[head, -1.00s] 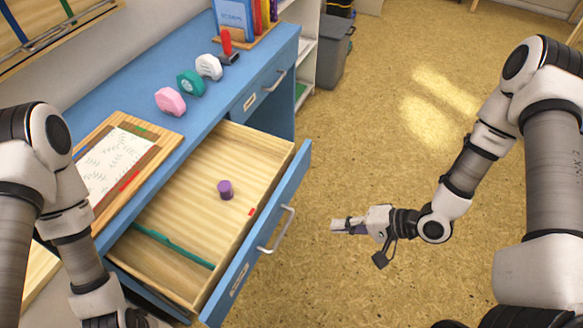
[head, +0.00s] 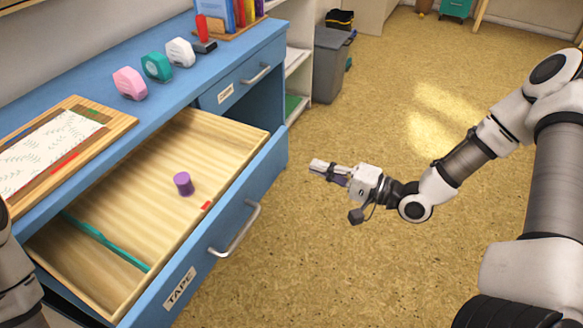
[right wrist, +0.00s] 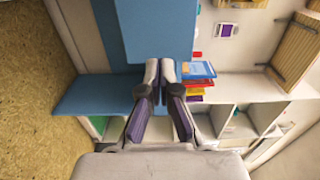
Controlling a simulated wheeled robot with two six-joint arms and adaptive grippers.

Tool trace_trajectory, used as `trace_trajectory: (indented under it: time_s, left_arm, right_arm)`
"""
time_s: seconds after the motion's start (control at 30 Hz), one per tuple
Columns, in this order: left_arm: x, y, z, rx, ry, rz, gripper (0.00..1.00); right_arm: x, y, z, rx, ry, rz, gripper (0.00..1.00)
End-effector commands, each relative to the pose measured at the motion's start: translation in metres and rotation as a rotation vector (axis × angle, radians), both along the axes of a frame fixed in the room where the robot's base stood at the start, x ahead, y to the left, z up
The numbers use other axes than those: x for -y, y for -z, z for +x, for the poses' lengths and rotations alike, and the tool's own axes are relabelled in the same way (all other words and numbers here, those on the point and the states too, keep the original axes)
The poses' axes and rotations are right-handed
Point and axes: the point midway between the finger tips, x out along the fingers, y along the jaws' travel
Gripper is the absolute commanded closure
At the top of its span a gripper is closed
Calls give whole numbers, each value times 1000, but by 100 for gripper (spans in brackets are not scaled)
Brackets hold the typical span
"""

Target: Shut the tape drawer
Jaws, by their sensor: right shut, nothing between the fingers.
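The tape drawer (head: 215,205) of the blue desk is pulled far open in the head view; its front carries a "TAPE" label (head: 180,287) and a silver handle (head: 236,230). Inside lie a purple cylinder (head: 183,184), a teal strip (head: 105,241) and a small red piece (head: 206,206). My right gripper (head: 318,166) is shut and empty, over the floor to the right of the drawer front, apart from it. Its fingers also show in the right wrist view (right wrist: 160,70). Of my left arm only a part shows at the left edge; its gripper is out of view.
On the blue desktop (head: 190,85) stand pink (head: 130,83), teal (head: 156,66) and white (head: 180,51) tape dispensers and a wooden board (head: 65,150) with patterned paper. A second drawer (head: 235,88) is shut. A grey bin (head: 331,63) stands behind. Floor right of the drawer is clear.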

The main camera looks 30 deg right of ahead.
Motion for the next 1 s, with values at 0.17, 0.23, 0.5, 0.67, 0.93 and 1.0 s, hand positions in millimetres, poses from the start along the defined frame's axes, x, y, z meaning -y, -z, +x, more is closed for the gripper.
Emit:
trace_trajectory:
  time_s: [0.17, 0.23, 0.5, 0.67, 0.93, 1.0]
  left_arm:
    - [0, 20, 0, 0, 0, 0, 38]
    - [0, 25, 0, 0, 0, 0, 38]
    - [0, 31, 0, 0, 0, 0, 38]
    - [0, 30, 0, 0, 0, 0, 38]
    - [0, 31, 0, 0, 0, 0, 38]
    - [0, 32, 0, 0, 0, 0, 38]
  right_arm:
    - [-22, 5, 26, 1, -7, -7, 100]
    - [-30, 4, 36, 1, -5, -6, 100]
    - [-45, 0, 57, 1, 0, -1, 100]
    - [-45, 0, 57, 0, 1, 0, 100]
    - [-45, 0, 60, 0, -1, -1, 100]
    - [-46, 0, 64, 1, -1, -3, 100]
